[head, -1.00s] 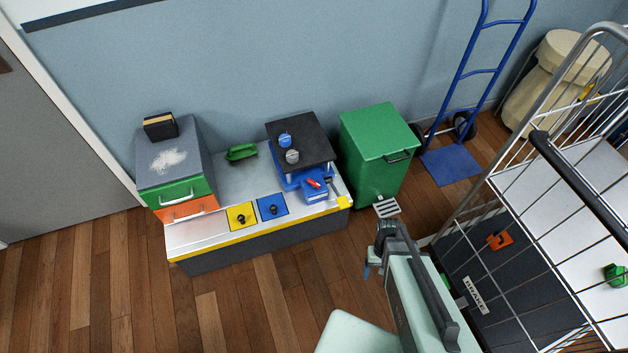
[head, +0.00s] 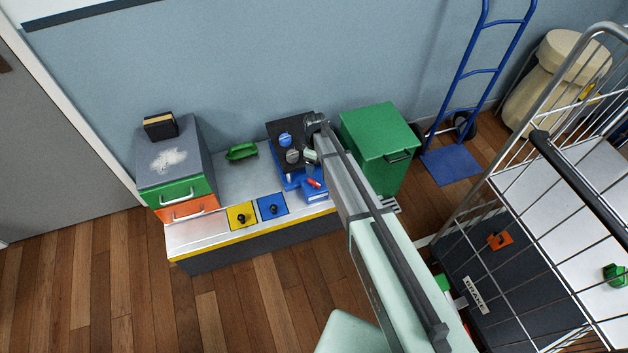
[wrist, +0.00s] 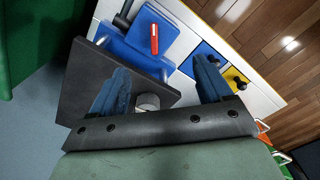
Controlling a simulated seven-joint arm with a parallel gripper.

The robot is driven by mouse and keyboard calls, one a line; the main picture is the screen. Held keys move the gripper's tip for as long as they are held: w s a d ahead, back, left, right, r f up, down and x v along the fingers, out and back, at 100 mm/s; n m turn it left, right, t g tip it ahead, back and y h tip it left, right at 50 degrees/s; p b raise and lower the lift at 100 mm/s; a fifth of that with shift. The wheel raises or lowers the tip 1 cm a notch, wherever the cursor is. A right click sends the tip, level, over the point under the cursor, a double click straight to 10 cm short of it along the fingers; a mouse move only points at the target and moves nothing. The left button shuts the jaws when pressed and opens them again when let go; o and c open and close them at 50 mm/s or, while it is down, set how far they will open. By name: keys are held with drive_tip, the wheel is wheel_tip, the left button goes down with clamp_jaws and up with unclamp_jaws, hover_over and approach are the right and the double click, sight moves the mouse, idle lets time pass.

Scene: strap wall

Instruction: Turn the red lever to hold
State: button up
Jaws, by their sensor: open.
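The red lever (head: 314,183) sits on a blue block (head: 315,195) at the right end of the low bench. In the wrist view the red lever (wrist: 154,40) stands upright in the picture on the blue block (wrist: 140,28), beyond my fingertips. My gripper (wrist: 158,82) is open, its two blue fingers apart with nothing between them. In the head view my gripper is over the right part of the black-topped unit, mostly hidden by my own arm. Any markings by the lever are too small to read.
A yellow panel (head: 242,216) and a blue panel (head: 272,207) lie to the left. A green bin (head: 380,140) stands close on the right. A wire cage cart (head: 520,190) is further right.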

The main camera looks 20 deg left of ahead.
sight(314, 182)
drive_tip(key=f+n, duration=0.5)
drive_tip(key=w+f+n, duration=0.1)
drive_tip(key=f+n, duration=0.3)
drive_tip(key=n, duration=0.1)
drive_tip(key=a+f+n, duration=0.1)
drive_tip(key=f+n, duration=0.4)
drive_tip(key=n, duration=0.1)
drive_tip(key=shift+w+f, duration=0.25)
drive_tip(key=shift+f, duration=0.05)
drive_tip(key=shift+c, duration=0.4)
drive_tip(key=c, duration=0.7)
